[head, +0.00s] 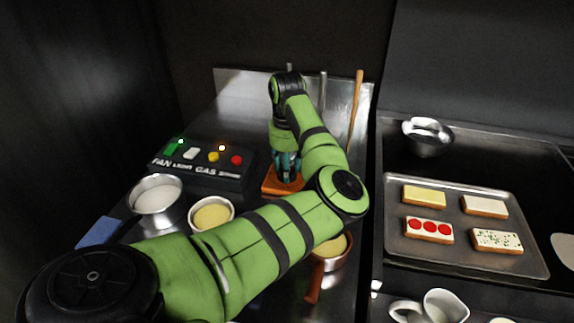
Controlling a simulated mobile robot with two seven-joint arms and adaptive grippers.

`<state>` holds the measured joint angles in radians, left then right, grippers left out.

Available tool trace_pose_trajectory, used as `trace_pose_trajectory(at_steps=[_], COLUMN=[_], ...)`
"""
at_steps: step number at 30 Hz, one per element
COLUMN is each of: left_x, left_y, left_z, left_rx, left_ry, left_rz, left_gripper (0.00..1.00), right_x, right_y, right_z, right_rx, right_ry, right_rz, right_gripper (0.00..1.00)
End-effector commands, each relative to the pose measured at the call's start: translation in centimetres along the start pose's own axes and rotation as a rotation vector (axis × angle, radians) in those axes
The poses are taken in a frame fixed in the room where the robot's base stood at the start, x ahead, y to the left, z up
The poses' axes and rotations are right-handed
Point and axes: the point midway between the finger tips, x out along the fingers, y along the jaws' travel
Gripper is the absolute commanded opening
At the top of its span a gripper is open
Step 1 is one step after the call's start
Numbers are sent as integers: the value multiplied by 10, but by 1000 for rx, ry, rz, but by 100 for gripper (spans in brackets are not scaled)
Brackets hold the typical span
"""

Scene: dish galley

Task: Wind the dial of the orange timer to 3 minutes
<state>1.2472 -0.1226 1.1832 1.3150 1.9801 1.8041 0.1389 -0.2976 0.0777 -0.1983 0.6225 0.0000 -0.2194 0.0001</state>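The orange timer (270,187) sits on the metal counter, right of the black control panel. Only part of its orange body shows. My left gripper (287,177) points down over the timer, with its dark teal fingers at or just above the top. The fingers and my green arm hide the dial and its markings, so I cannot read the setting. I cannot tell whether the fingers are closed on the dial. My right gripper is out of view.
A black control panel (205,178) with coloured buttons stands to the left. A metal bowl (158,203), a small bowl (212,214) and a reddish-brown pan (314,285) stand near my arm. A tray (455,257) with bread slices, a steel bowl (428,138) and a white jug (440,308) are right.

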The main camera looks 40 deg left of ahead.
Motion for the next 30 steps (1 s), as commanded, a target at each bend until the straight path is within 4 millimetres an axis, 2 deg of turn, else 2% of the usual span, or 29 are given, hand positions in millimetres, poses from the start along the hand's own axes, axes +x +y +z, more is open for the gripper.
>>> trace_pose_trajectory(at_steps=[9, 30], left_x=[1, 2], left_y=[0, 0], left_z=[0, -1], left_rx=[1, 1], left_ry=[2, 4], left_rz=[1, 2], left_gripper=[13, 13], right_x=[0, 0], right_y=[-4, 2], right_z=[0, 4], right_rx=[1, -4], right_ry=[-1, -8], right_rz=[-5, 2], right_gripper=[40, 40])
